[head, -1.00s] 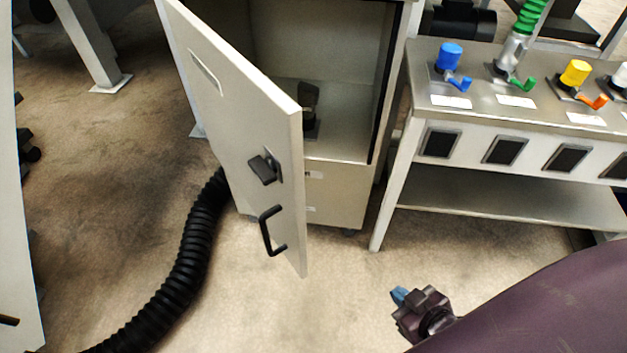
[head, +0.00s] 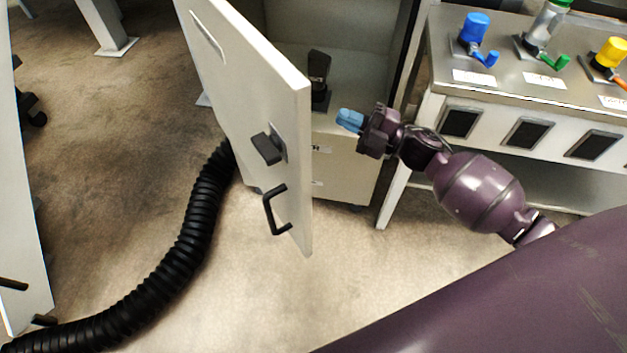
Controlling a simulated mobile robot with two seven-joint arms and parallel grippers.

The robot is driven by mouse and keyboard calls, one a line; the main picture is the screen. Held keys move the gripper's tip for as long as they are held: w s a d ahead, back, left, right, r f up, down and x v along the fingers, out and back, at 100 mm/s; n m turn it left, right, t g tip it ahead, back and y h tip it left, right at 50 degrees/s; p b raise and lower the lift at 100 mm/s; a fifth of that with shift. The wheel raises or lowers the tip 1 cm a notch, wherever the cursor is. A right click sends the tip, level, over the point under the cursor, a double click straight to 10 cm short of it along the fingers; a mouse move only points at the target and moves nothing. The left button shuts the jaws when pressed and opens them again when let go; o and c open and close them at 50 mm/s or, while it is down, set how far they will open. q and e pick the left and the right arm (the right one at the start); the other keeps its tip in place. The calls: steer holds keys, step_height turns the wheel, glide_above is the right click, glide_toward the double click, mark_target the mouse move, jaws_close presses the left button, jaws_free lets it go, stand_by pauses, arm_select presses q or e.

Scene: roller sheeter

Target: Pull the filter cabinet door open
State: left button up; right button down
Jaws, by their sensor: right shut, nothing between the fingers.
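The filter cabinet door (head: 247,95) stands swung wide open, its outer face toward the left. It carries a black latch (head: 269,146) and, below that, a black pull handle (head: 275,210). The cabinet (head: 343,168) behind it shows an open interior with a dark object (head: 319,80) standing inside on its floor. My right gripper (head: 349,119), with blue fingertips, is shut and empty. In the picture it lies just right of the door's free edge, in front of the cabinet opening, apart from the handle. My left gripper is not in view.
A metal bench (head: 510,75) with blue, green and yellow valves stands right of the cabinet, close to my right arm. A black corrugated hose (head: 190,235) lies on the floor left of the door. Bare floor (head: 240,300) is free in front of the door.

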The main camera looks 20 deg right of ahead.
steer(key=s+d+f+n+g+y, duration=0.25)
steer(key=s+n+g, duration=0.45)
steer(key=n+g, duration=0.85)
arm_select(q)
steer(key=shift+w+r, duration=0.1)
arm_select(e)
steer(key=s+a+m+g, duration=0.1)
steer(key=s+a, duration=0.2)
steer(key=a, duration=1.1)
steer(key=shift+f, duration=0.15)
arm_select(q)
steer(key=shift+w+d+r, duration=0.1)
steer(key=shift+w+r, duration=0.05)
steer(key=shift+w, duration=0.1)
arm_select(e)
steer(key=shift+a, duration=0.15)
